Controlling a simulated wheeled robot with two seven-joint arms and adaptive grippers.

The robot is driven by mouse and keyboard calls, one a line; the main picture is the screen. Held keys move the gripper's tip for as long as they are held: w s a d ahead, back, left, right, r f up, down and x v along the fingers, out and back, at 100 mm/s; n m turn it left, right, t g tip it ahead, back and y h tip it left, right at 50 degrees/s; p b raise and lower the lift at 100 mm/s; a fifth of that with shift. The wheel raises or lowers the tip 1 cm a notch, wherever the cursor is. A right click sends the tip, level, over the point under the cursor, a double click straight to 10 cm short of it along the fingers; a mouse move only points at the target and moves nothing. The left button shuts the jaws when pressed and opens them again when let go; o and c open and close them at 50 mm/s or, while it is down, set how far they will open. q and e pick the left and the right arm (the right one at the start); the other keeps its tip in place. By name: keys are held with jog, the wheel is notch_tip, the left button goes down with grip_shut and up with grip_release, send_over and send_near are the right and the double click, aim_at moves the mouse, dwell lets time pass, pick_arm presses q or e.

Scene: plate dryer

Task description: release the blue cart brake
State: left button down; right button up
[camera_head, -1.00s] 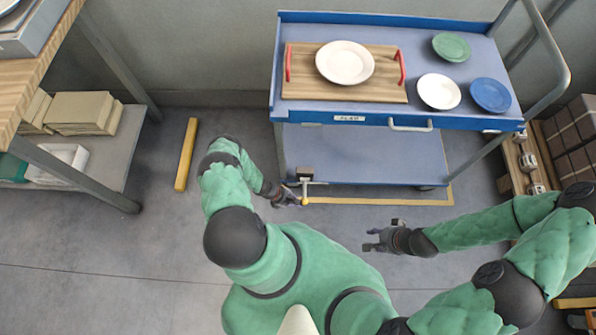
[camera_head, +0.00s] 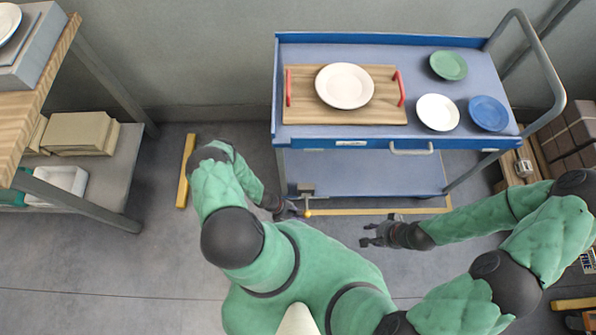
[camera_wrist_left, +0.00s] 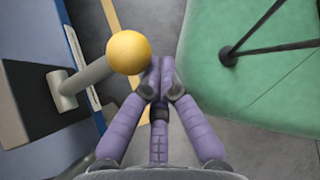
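The blue cart (camera_head: 395,140) stands at the back centre. Its brake is a short grey lever with a yellow ball knob (camera_head: 308,213), low at the cart's front left. In the left wrist view, the yellow knob (camera_wrist_left: 129,52) and grey lever (camera_wrist_left: 85,80) are close up, with the lever coming from a block on the cart's side. My left gripper (camera_head: 293,210) is just left of the knob. Its fingertips (camera_wrist_left: 158,82) are together, beside the knob and not around it; whether they touch it is unclear. My right gripper (camera_head: 368,235) is open and empty, in front of the cart.
On the cart are a wooden tray (camera_head: 300,95) with red handles and a white plate, plus green (camera_head: 448,65), white (camera_head: 437,112) and blue (camera_head: 488,113) plates. A shelf table (camera_head: 95,160) stands left. A yellow floor bar (camera_head: 186,170) lies between. Boxes (camera_head: 570,135) stand right.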

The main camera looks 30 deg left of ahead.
aim_at(304, 213)
pick_arm(q)
jog(key=shift+w+a+r+p, duration=0.15)
jog(key=shift+w+r+p, duration=0.05)
jog(key=shift+r, duration=0.45)
jog(key=shift+w+a+r+p, duration=0.1)
jog(key=shift+w+r+p, duration=0.15)
jog(key=shift+r, duration=0.4)
jog(key=shift+w+a+r+p, duration=0.15)
jog(key=shift+w+r+p, duration=0.05)
jog(key=shift+r, duration=0.45)
pick_arm(e)
jog(key=shift+r, duration=0.8)
pick_arm(q)
jog(key=shift+w+r, duration=0.1)
jog(key=shift+a, duration=0.1)
